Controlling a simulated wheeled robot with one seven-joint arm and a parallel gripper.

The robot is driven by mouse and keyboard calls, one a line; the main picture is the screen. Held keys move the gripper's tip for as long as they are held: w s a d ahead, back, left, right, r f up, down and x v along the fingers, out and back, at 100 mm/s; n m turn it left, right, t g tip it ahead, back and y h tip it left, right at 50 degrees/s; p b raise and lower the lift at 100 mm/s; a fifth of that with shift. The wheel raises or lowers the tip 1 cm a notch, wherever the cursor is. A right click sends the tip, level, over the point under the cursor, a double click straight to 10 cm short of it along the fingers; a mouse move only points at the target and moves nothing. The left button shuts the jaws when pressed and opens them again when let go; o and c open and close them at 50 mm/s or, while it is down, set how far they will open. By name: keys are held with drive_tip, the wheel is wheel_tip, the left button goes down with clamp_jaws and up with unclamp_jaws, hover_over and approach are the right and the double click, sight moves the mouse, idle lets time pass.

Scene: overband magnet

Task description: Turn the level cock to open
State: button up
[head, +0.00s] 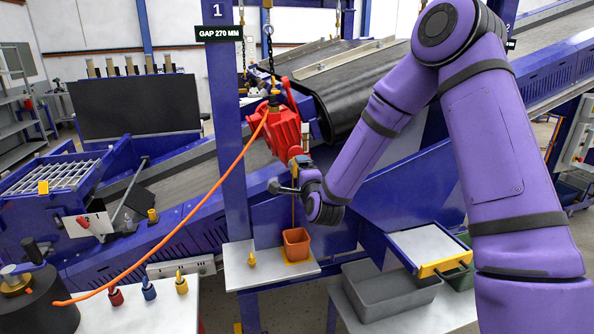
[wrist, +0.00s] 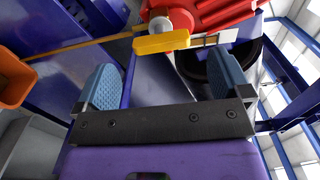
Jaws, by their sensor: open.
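The level cock appears in the wrist view as a yellow bar handle (wrist: 162,43) with a pale round hub. It is mounted at the lower edge of a red housing (wrist: 215,12). The handle lies nearly crosswise in the picture, slightly tilted. My gripper (wrist: 165,78) is open, with its two blue-padded fingers apart and nothing between them. The handle is just beyond the fingertips, roughly centred between them; no contact shows. In the head view the red housing (head: 285,128) hangs by the blue post, and my gripper (head: 284,177) is just below it, largely hiding the cock.
An orange tub (head: 296,246) stands below on a pale shelf (head: 240,270); it also shows in the wrist view (wrist: 12,80). An orange hose (head: 190,215) runs from the housing down left. A blue post (head: 227,120) stands left of my gripper. A grey bin (head: 390,290) sits lower right.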

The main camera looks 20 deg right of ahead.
drive_tip(key=s, duration=0.3)
drive_tip(key=shift+s, duration=0.25)
drive_tip(key=shift+r, duration=0.1)
drive_tip(key=s+d+r+n+g, duration=0.2)
drive_tip(key=s+r+n+g, duration=0.5)
drive_tip(key=s+r+n, duration=0.55)
drive_tip(key=s+d+r+n+g, duration=0.2)
drive_tip(key=s+g, duration=0.1)
drive_tip(key=s, duration=1)
drive_tip(key=s+d+r+n+g, duration=0.2)
drive_tip(key=s+r+n, duration=0.1)
drive_tip(key=s, duration=1)
drive_tip(key=shift+s+d+n+g, duration=0.35)
drive_tip(key=shift+d+g, duration=0.05)
